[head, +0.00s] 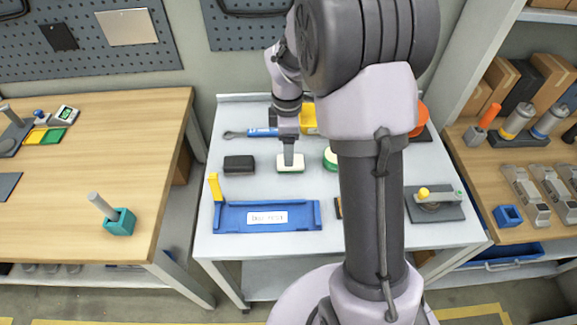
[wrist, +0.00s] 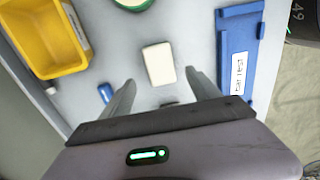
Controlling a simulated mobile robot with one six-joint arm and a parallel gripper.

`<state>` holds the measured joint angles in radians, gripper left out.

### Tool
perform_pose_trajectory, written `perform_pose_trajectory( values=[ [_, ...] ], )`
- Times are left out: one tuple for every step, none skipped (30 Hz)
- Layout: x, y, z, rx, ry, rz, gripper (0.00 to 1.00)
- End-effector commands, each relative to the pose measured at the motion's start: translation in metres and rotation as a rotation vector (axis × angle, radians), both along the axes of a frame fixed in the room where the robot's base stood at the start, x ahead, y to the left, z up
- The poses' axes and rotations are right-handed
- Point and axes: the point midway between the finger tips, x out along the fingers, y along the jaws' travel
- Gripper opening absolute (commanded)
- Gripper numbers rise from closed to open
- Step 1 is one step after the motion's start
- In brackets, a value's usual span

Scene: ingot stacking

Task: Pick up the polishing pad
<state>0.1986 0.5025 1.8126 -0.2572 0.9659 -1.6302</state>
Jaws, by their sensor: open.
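A cream rectangular block (head: 290,168), which looks like the polishing pad, lies flat on the grey table in the head view. It also shows whole in the wrist view (wrist: 159,64), just beyond my fingertips. My gripper (head: 288,160) points down over this pad in the head view and covers part of its far side. In the wrist view my gripper (wrist: 161,79) is open and empty, with its two fingers apart on either side of the line to the pad. I cannot tell how high the fingertips are above it.
A dark block (head: 239,163) lies left of the pad, and a round green-and-white piece (head: 329,158) lies to its right. A blue labelled tray (head: 226,219) lies in front. A yellow bin (wrist: 45,40) and a blue-handled tool (head: 262,132) are behind. My arm hides the table's middle right.

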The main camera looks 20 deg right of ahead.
Motion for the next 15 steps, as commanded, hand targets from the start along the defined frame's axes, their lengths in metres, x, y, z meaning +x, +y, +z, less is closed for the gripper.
perform_pose_trajectory(
  values=[
    [0.0,0.0,-0.007,0.0,0.001,0.0,0.71],
    [0.0,0.0,-0.009,0.0,0.0,-0.001,0.71],
    [0.0,0.0,-0.011,0.0,0.0,-0.001,0.71],
    [0.0,-0.001,-0.014,0.0,-0.001,-0.001,0.71],
    [-0.001,-0.001,-0.017,0.0,-0.001,-0.001,0.71],
    [-0.001,-0.002,-0.023,0.0,-0.001,-0.001,0.71],
    [-0.002,-0.003,-0.029,0.0,-0.001,-0.001,0.71],
    [-0.003,-0.004,-0.036,0.001,0.0,-0.002,0.71],
    [-0.004,-0.006,-0.045,0.001,0.001,-0.002,0.71],
    [-0.004,-0.006,-0.052,0.001,0.001,-0.001,0.71],
    [-0.005,-0.006,-0.057,0.002,0.001,-0.001,0.71],
    [-0.005,-0.006,-0.062,0.001,0.001,-0.001,0.71],
    [-0.004,-0.006,-0.063,0.001,0.0,-0.001,0.71],
    [-0.004,-0.006,-0.063,0.001,-0.001,-0.001,0.71],
    [-0.004,-0.006,-0.061,0.0,-0.002,-0.001,0.71]
  ],
)
